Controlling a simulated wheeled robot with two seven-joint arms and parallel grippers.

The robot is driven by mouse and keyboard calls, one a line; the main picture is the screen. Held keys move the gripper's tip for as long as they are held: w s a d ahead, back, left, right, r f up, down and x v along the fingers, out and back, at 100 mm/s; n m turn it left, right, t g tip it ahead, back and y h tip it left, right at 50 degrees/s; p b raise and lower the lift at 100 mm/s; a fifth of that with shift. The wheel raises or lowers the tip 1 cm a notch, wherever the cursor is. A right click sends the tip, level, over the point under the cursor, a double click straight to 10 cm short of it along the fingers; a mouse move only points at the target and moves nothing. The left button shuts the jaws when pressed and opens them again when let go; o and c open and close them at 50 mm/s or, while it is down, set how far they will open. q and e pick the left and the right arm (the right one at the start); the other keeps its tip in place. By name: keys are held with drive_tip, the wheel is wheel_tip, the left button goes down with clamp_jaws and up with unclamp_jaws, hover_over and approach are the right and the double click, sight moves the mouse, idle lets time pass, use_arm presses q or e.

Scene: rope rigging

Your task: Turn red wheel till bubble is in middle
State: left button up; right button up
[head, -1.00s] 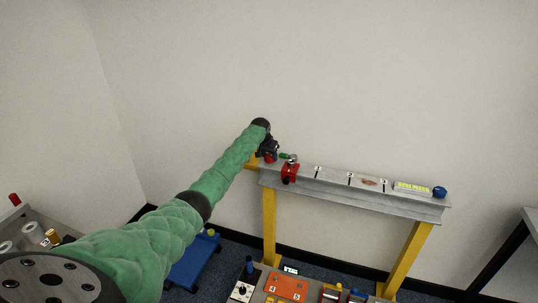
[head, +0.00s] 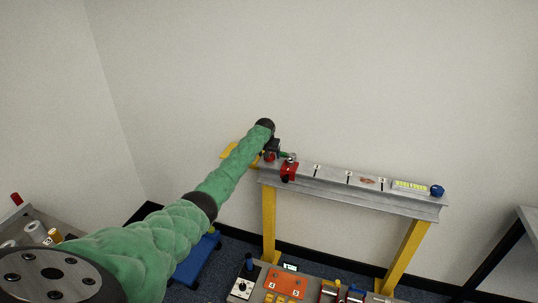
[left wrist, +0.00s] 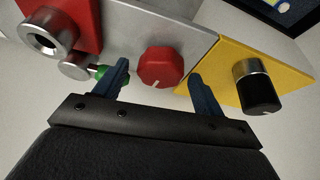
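The red wheel (left wrist: 161,67) is a faceted knob with a white mark on the grey beam face in the left wrist view. A little red shows under my gripper in the head view (head: 269,157). My left gripper (left wrist: 158,72) is open, with one blue finger on each side of the wheel and small gaps visible. A green tube with a metal end (left wrist: 76,68) lies beside the left finger, which partly hides it. It may be the level vial; no bubble can be made out. My right gripper is not in view.
A red block with a metal ring (left wrist: 46,32) is at upper left in the wrist view. A black-and-silver knob (left wrist: 257,88) stands on a yellow plate (left wrist: 222,75) to the right. The grey beam (head: 335,190) carries a yellow-green strip (head: 410,186) and a blue knob (head: 437,190).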

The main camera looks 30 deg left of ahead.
use_arm(q)
drive_tip(key=shift+r, duration=0.1)
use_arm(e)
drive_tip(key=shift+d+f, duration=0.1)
use_arm(q)
drive_tip(key=shift+s+r, duration=0.15)
drive_tip(key=shift+r, duration=0.05)
drive_tip(key=b+v, duration=0.2)
drive_tip(key=v, duration=0.5)
drive_tip(key=shift+b, duration=0.35)
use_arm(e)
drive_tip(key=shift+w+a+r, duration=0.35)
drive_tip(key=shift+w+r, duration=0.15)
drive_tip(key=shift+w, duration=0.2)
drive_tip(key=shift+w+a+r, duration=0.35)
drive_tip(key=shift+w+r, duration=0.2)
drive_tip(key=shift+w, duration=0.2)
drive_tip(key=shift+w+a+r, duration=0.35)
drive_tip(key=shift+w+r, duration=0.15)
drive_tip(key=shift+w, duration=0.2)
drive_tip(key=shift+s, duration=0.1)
